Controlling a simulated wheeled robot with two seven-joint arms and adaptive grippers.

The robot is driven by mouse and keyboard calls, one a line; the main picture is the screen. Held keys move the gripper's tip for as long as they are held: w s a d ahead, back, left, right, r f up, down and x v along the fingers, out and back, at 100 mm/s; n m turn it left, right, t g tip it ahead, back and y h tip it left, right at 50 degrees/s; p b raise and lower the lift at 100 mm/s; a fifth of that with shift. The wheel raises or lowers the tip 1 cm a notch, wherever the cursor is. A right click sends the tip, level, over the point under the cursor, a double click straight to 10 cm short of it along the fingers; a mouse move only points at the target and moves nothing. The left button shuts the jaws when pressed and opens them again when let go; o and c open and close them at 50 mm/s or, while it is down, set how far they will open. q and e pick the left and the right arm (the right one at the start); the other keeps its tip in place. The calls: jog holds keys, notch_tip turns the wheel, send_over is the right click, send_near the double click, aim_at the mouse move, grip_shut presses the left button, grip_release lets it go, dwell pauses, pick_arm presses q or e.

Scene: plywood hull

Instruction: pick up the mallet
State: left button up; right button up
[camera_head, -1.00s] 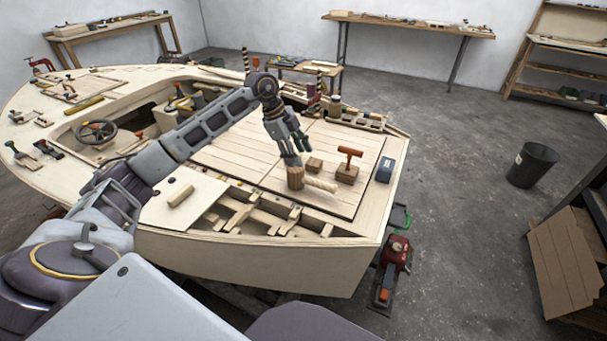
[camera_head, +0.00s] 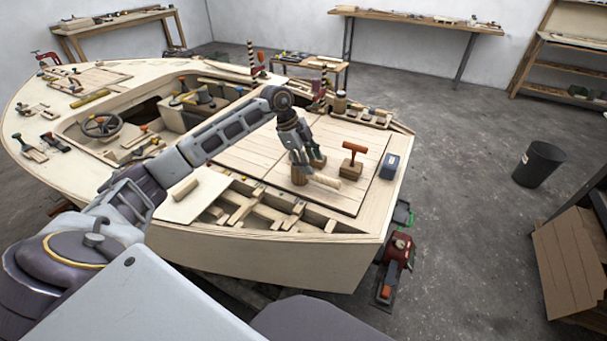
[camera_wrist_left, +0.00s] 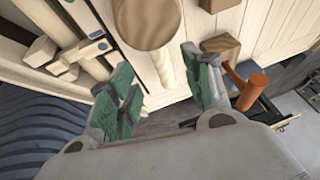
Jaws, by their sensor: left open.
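The mallet lies on the boat's deck, with a brown round wooden head (camera_head: 299,176) and a pale handle (camera_head: 326,181) pointing right. In the left wrist view its head (camera_wrist_left: 147,20) is at the top and its handle (camera_wrist_left: 161,70) runs down between the fingers. My left gripper (camera_head: 309,165) is just above the mallet, beside the head. In the left wrist view the gripper (camera_wrist_left: 163,92) is open, with a green-padded finger on each side of the handle. I cannot tell whether a finger touches it. My right gripper is not in view.
A wooden block with an orange T-handle (camera_head: 352,158) stands right of the mallet; its orange handle also shows in the wrist view (camera_wrist_left: 246,88). A blue box (camera_head: 389,166) is farther right. Open hull framing (camera_head: 262,205) lies in front. Deck planks (camera_head: 250,150) behind left are clear.

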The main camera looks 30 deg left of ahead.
aim_at(318, 176)
pick_arm(q)
jog(key=x, duration=0.2)
jog(key=shift+d+f, duration=0.15)
jog(key=shift+f, duration=0.2)
jog(key=shift+w+f, duration=0.1)
jog(key=shift+f, duration=0.05)
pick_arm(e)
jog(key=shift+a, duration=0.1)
pick_arm(q)
jog(key=shift+d+f, duration=0.1)
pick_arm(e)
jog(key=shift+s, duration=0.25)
pick_arm(q)
jog(key=shift+d+f, duration=0.3)
jog(key=shift+f, duration=0.25)
jog(key=x, duration=0.2)
jog(key=shift+w+d+f, duration=0.15)
jog(key=shift+f, duration=0.2)
jog(key=shift+d+f, duration=0.2)
jog(key=shift+f, duration=0.25)
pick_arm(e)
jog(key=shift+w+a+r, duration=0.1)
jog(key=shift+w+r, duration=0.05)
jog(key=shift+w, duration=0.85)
